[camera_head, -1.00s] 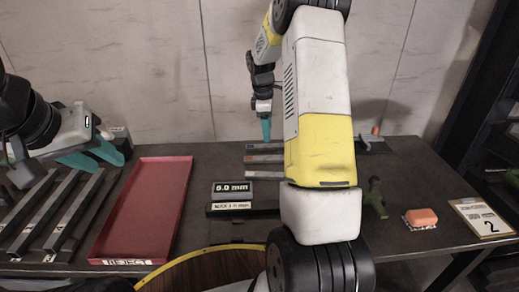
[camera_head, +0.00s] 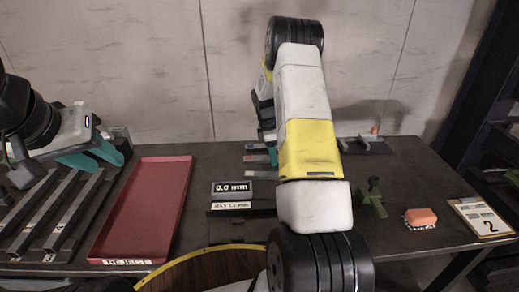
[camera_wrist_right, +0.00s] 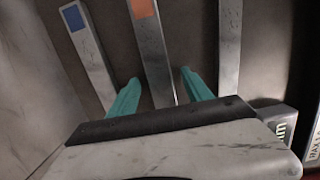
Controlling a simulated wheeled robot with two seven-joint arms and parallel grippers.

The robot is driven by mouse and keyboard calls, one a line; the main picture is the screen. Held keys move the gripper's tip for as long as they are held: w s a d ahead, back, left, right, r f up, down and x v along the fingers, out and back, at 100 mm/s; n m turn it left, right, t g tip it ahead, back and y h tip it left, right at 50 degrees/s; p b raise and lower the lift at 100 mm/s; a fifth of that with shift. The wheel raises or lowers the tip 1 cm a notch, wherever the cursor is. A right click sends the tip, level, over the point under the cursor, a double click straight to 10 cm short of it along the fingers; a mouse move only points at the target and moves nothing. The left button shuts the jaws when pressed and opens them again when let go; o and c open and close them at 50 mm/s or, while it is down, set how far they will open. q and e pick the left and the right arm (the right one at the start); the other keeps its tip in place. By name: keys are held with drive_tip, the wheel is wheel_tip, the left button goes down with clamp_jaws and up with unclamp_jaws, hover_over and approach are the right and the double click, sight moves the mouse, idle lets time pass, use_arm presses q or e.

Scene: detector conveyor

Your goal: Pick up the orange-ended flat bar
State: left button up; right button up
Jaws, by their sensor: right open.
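The orange-ended flat bar (camera_wrist_right: 158,60) is a grey metal strip with an orange patch at its far end in the right wrist view. My right gripper (camera_wrist_right: 160,88) is open, with one teal finger on each side of this bar. I cannot tell whether the fingers touch it. In the head view my own right arm hides most of that gripper and much of the bars. My left gripper (camera_head: 92,157) is at the left in the head view, open and empty, above the rack area.
A blue-ended bar (camera_wrist_right: 90,58) and another grey bar (camera_wrist_right: 229,45) lie beside it. A 0.0 mm readout (camera_head: 232,188), a red reject tray (camera_head: 150,205), a green fixture (camera_head: 373,195), an orange block (camera_head: 420,217) and a card (camera_head: 480,218) are on the table.

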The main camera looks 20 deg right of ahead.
clamp_jaws()
drive_tip(key=shift+w+r, duration=0.1)
drive_tip(key=shift+r, duration=0.05)
idle(1.3)
